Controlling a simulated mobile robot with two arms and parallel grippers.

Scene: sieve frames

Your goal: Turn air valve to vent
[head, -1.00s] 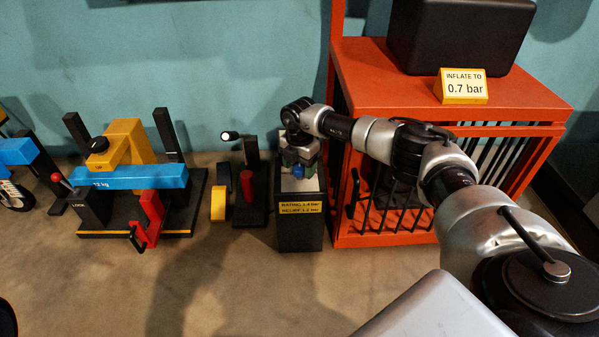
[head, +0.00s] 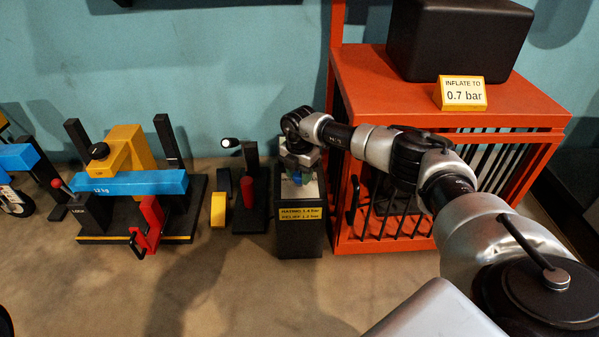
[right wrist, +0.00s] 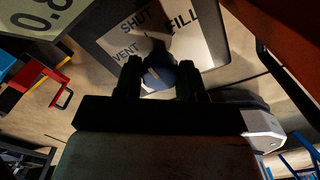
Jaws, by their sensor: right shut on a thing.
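The air valve is a blue knob (right wrist: 158,77) with a pale stripe on a plate (right wrist: 195,42) marked VENT, SHUT and FILL in the right wrist view. My right gripper (right wrist: 160,80) has a finger on each side of the knob and is shut on it. The stripe's exact setting is hard to tell in the shadow. In the head view the right gripper (head: 298,168) is over the top of the black valve box (head: 299,240), which has a yellow rating label. The blue knob (head: 296,177) is mostly hidden there. My left gripper is not in view.
A red-orange cage (head: 450,105) stands right of the box, with a yellow sign (head: 461,94) reading "INFLATE TO 0.7 bar". To the left are a black stand with a white-tipped lever (head: 229,142) and a blue-barred fixture (head: 130,183). The floor in front is clear.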

